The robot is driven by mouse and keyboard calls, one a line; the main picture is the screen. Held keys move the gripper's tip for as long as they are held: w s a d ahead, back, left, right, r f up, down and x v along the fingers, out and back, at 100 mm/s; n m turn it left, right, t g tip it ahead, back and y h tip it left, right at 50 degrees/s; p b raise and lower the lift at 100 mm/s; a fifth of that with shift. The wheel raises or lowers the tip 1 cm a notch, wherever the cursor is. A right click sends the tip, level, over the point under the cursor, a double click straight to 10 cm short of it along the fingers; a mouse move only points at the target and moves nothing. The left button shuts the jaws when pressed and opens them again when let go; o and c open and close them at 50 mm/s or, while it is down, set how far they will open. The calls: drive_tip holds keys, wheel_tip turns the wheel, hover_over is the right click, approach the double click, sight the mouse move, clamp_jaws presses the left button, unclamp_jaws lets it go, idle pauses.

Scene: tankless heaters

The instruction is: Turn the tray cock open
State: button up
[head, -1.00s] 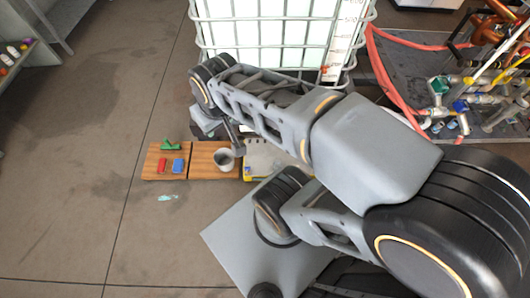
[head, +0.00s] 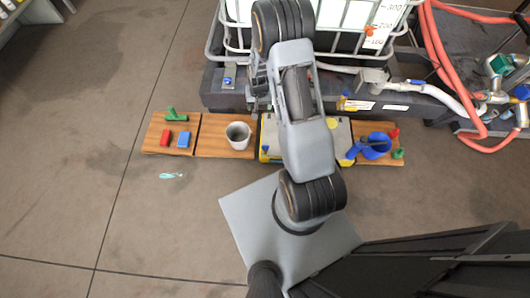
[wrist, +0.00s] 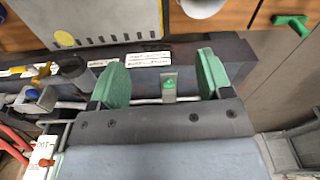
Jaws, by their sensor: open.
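A small green piece on a grey metal bracket (wrist: 168,86) shows in the wrist view at the dark tray (wrist: 210,52). It may be the tray cock, but I cannot tell for certain. My gripper (wrist: 162,78) is open, its two green fingers on either side of that piece in the picture, with no clear contact. In the head view my arm covers this spot and most of the gripper. The dark tray (head: 218,100) lies under the white caged tank. A small blue fitting (head: 229,82) sits near its left end, and a yellow-handled fitting (head: 342,102) is at its front.
Wooden boards (head: 212,145) lie in front of the tray with a grey cup (head: 238,135), a yellow-edged case (head: 340,137), a blue mug (head: 376,146) and coloured blocks. Red hoses (head: 432,70) and pipes stand at right. Floor at left is clear.

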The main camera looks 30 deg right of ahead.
drive_tip(key=m+b, duration=0.1)
drive_tip(key=b, duration=0.4)
hover_over(265, 147)
wheel_tip(265, 147, down, 20)
drive_tip(key=shift+g, duration=0.4)
drive_tip(key=f+b, duration=0.1)
drive_tip(key=f, duration=0.3)
drive_tip(key=f+b, duration=0.1)
drive_tip(key=f, duration=0.3)
drive_tip(key=w+f+b, duration=0.1)
drive_tip(key=f+b, duration=0.1)
drive_tip(key=f, duration=0.3)
drive_tip(key=shift+d, duration=0.3)
drive_tip(key=c, duration=0.9)
